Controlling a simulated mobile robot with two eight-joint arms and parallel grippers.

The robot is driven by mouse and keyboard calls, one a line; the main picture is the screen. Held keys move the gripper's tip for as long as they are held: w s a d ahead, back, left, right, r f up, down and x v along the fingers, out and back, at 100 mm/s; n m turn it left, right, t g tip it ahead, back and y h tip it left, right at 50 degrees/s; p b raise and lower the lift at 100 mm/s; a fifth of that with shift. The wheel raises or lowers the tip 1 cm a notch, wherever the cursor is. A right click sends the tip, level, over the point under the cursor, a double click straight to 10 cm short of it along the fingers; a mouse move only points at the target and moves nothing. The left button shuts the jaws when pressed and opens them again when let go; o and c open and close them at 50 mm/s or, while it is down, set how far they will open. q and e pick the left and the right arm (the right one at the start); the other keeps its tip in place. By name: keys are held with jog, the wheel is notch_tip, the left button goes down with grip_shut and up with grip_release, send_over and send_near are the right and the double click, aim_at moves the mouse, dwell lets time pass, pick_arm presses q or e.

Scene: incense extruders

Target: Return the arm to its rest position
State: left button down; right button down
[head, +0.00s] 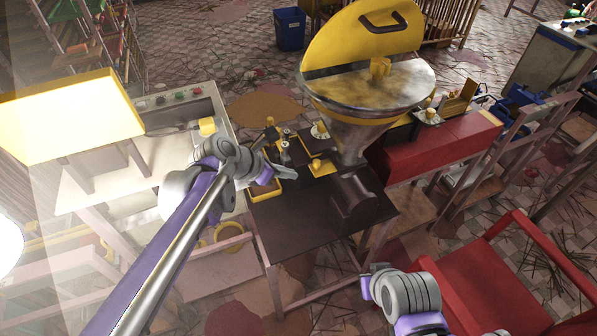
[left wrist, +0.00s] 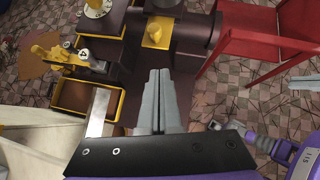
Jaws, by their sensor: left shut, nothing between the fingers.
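My left arm comes in from the left in the head view. Its gripper (head: 284,173) is shut and empty, over the near left part of the dark machine table (head: 290,240). In the left wrist view the two grey fingers (left wrist: 157,98) lie together with nothing between them. My right arm shows at the bottom right of the head view, its gripper (head: 372,280) beside the red chair; its fingers are too unclear to judge.
A yellow-edged tray (head: 264,190) is close to my left gripper. A red chair (head: 465,285) stands at the right. A control panel (head: 178,100) is at the left.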

pick_arm(q)
jog(key=w+v, duration=0.1)
jog(key=v, duration=0.6)
jog(key=s+a+f+m+y, duration=0.3)
jog(key=s+a+f+m, duration=0.3)
jog(key=s+m, duration=0.4)
jog(key=s+a+f+m+y, duration=0.4)
jog(key=s+a+f+m, duration=0.3)
jog(key=m, duration=0.7)
jog(key=s+a, duration=0.2)
jog(key=s, duration=0.2)
jog(key=shift+f+m+y+p, duration=0.3)
jog(key=shift+p, duration=0.1)
pick_arm(e)
jog(key=shift+w+d+r, duration=0.15)
jog(key=shift+w+r, duration=0.3)
jog(key=shift+r, duration=0.05)
pick_arm(q)
jog(key=shift+d, duration=0.1)
